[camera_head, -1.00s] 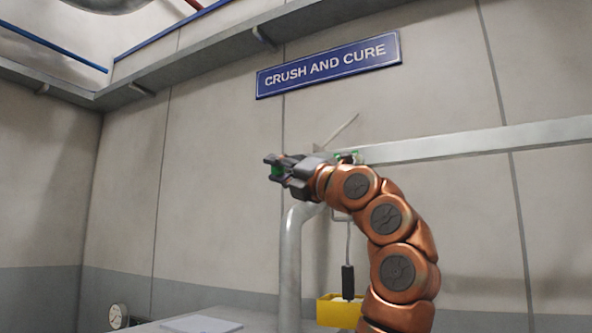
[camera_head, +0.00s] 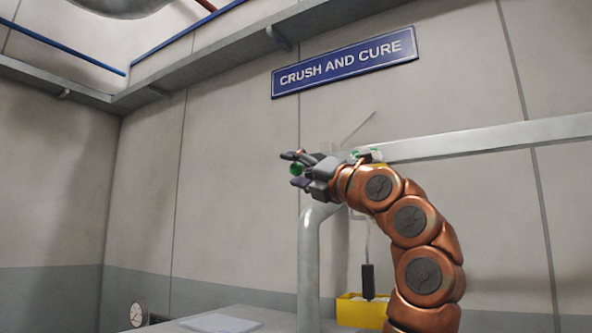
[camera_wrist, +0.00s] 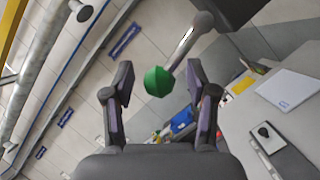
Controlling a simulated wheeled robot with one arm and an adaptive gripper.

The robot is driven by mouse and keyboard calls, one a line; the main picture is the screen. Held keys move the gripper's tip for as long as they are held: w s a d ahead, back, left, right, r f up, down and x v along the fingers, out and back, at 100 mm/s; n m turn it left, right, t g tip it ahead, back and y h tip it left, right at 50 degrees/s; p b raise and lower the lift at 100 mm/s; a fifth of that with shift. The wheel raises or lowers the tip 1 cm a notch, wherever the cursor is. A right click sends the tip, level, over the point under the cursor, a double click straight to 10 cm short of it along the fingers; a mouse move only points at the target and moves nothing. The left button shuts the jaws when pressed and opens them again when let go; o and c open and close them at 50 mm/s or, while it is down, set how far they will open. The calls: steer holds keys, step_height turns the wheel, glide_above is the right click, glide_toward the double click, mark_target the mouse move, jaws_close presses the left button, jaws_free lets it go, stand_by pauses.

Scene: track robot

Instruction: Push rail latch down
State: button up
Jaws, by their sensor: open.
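A green knob (camera_wrist: 158,82) on the end of a grey metal lever (camera_wrist: 184,46) shows in the wrist view. It appears between my fingers; I cannot tell whether either finger touches it. My gripper (camera_wrist: 157,66) is open, with one finger on each side of the knob. Most of the lever is hidden there behind my gripper and wrist.
A grey bent pipe (camera_head: 309,260) stands below my wrist. A table (camera_head: 262,315) with a flat pale sheet (camera_head: 220,323) is below. A gauge (camera_head: 138,314) is at lower left. The wall left of my gripper is clear.

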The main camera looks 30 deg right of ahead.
mark_target(302, 170)
steer(key=shift+s, duration=0.1)
steer(key=v, duration=0.6)
steer(key=shift+v, duration=0.75)
steer(key=shift+a+f, duration=0.1)
